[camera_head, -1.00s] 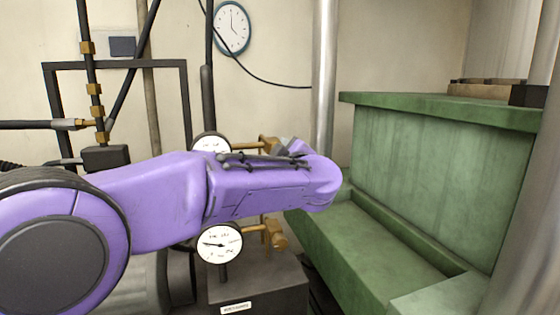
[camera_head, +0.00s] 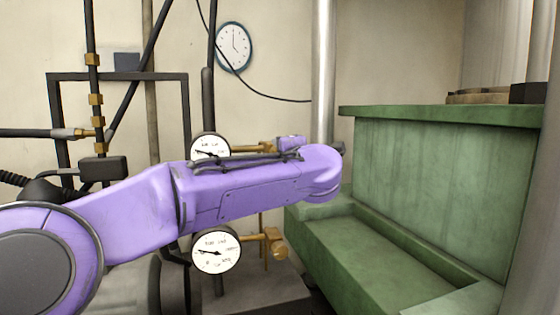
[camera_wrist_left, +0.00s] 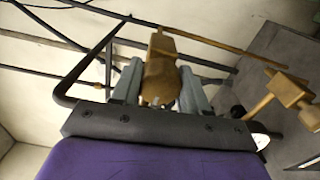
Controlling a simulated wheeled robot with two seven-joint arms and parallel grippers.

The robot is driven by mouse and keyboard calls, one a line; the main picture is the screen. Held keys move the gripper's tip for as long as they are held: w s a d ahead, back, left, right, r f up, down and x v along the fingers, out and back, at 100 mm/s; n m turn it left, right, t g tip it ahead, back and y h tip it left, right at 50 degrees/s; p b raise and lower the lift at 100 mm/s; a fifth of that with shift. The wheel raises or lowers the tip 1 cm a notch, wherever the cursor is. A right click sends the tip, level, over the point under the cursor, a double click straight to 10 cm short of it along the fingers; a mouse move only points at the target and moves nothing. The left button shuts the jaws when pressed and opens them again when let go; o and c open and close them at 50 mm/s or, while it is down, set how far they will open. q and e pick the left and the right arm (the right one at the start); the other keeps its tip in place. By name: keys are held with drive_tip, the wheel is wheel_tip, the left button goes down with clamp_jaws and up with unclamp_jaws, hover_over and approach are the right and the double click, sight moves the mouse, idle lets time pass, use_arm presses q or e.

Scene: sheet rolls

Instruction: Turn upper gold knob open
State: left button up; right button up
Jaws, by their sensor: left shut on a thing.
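The upper gold knob (camera_wrist_left: 160,72) sits between the two grey fingers of my left gripper (camera_wrist_left: 160,88) in the left wrist view. The fingers are shut on it from both sides. In the head view my purple left wrist hides the knob and fingers; only the gold stem (camera_head: 250,149) shows, beside the upper gauge (camera_head: 210,149). The lower gold knob (camera_head: 275,243) is below my wrist, to the right of the lower gauge (camera_head: 216,250). It also shows free at the right of the left wrist view (camera_wrist_left: 288,88). My right gripper is not in view.
A green metal press (camera_head: 440,175) stands close on the right. A grey pole (camera_head: 323,80) rises behind my wrist. Black pipes with gold fittings (camera_head: 96,100) and a dark frame (camera_head: 120,76) are at the left. A clock (camera_head: 234,47) hangs on the wall.

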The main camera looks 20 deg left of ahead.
use_arm(q)
drive_tip(key=shift+n, duration=0.4)
drive_tip(key=o, duration=0.9)
drive_tip(key=shift+r, duration=0.1)
drive_tip(key=shift+o, duration=0.8)
drive_tip(key=shift+w+d, duration=0.1)
drive_tip(key=shift+w, duration=0.05)
drive_tip(key=shift+s+d+f+b, duration=0.2)
drive_tip(key=shift+s+b, duration=0.2)
drive_tip(key=shift+b, duration=0.05)
drive_tip(key=b+v, duration=0.3)
drive_tip(key=v, duration=0.6)
drive_tip(key=shift+s+d, duration=0.25)
drive_tip(key=shift+r, duration=0.1)
